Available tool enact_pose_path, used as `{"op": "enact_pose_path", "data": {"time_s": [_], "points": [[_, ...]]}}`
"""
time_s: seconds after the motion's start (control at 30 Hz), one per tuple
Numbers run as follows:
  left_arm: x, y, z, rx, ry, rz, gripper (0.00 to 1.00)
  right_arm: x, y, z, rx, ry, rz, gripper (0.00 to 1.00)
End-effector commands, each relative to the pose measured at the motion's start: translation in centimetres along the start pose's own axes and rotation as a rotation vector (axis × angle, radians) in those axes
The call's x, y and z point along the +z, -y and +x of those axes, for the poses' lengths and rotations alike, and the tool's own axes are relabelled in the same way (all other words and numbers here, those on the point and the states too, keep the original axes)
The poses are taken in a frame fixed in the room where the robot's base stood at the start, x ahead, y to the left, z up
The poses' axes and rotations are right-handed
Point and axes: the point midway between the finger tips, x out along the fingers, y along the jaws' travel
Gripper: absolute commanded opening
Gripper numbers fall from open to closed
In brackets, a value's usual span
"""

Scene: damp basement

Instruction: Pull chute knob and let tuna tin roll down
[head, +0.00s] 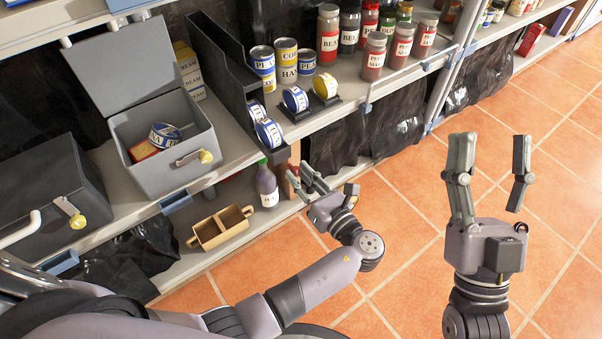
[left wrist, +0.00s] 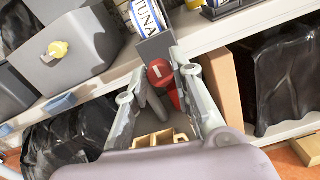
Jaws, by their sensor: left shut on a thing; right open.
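The dark grey chute (head: 222,68) slopes down over the shelf toward its front edge. Two blue-and-white tuna tins (head: 269,131) lie on edge near its lower end, behind the grey end plate. One tuna tin (left wrist: 148,14) also shows in the left wrist view, just above the plate (left wrist: 156,47). My left gripper (head: 298,176) is below the chute's lower end, shut on the red knob (left wrist: 160,72), which shows between its fingers in the left wrist view. In the head view the fingers mostly hide the knob. My right gripper (head: 491,155) is open and empty over the tiled floor.
A small two-part wooden crate (head: 220,228) and a purple bottle (head: 267,187) stand on the lower shelf. An open grey box (head: 165,165) is left of the chute. More tins (head: 285,62) and jars (head: 376,57) stand right of it. The floor on the right is clear.

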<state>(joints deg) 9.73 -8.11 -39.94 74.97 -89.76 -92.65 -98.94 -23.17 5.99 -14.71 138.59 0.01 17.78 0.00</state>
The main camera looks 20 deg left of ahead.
Motion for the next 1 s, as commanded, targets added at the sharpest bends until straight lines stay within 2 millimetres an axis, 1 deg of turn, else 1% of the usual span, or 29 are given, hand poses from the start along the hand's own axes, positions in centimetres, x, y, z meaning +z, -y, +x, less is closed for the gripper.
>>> {"op": "enact_pose_path", "data": {"time_s": [0.13,0.4,0.43,0.7,1.0], "points": [[0.05,0.01,-0.28,-0.001,0.0,-0.001,0.0,0.77,-0.08,0.02,0.001,0.043,-0.002,0.55],[-0.04,0.03,-0.45,-0.002,-0.001,-0.001,0.0,0.8,-0.08,-0.01,0.001,0.043,-0.002,0.55],[-0.05,0.03,-0.46,-0.003,-0.002,-0.001,0.24,0.8,-0.08,-0.01,0.001,0.043,-0.002,0.55],[-0.01,0.01,-0.29,-0.001,0.0,-0.001,0.42,0.78,-0.09,0.0,0.002,0.042,-0.002,0.55],[0.0,0.0,-0.2,0.0,0.0,-0.001,0.43,0.74,-0.05,0.0,0.001,0.041,-0.001,0.55]]}}
